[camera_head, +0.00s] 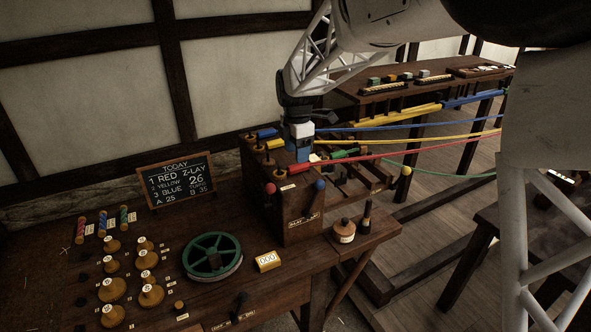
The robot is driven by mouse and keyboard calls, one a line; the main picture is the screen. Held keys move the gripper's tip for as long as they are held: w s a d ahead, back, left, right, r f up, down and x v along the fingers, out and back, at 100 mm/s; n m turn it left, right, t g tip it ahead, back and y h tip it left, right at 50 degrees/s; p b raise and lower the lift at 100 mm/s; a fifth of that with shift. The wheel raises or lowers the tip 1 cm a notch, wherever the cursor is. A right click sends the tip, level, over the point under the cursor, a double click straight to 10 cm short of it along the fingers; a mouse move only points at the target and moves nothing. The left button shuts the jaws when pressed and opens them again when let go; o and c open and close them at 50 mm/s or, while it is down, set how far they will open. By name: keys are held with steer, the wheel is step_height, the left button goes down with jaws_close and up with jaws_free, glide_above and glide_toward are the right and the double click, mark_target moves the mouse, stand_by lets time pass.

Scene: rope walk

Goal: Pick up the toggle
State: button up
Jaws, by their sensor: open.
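My gripper (303,153) points down over the top of the dark wooden rope-making box (300,215), among its hooks and coloured strand ends. The jaws are open; their tips are small and partly lost against the box. I cannot tell whether they touch anything. I cannot pick out a toggle with certainty. Small dark pieces lie on the box top close to the gripper, too small to make out, and the gripper hides part of that area.
Blue, yellow, red and green strands run right from the box. The bench holds a chalkboard (177,182), a green wheel (212,256), a counter reading 000 (267,261), a round wooden pot (344,231) and several wooden tops (112,289). A long table (430,90) stands behind.

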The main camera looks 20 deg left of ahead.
mark_target(297, 168)
steer(key=shift+s+a+f, duration=0.1)
steer(key=shift+f, duration=1.2)
steer(key=shift+a+f, duration=0.1)
steer(key=shift+f, duration=1.2)
steer(key=c, duration=0.9)
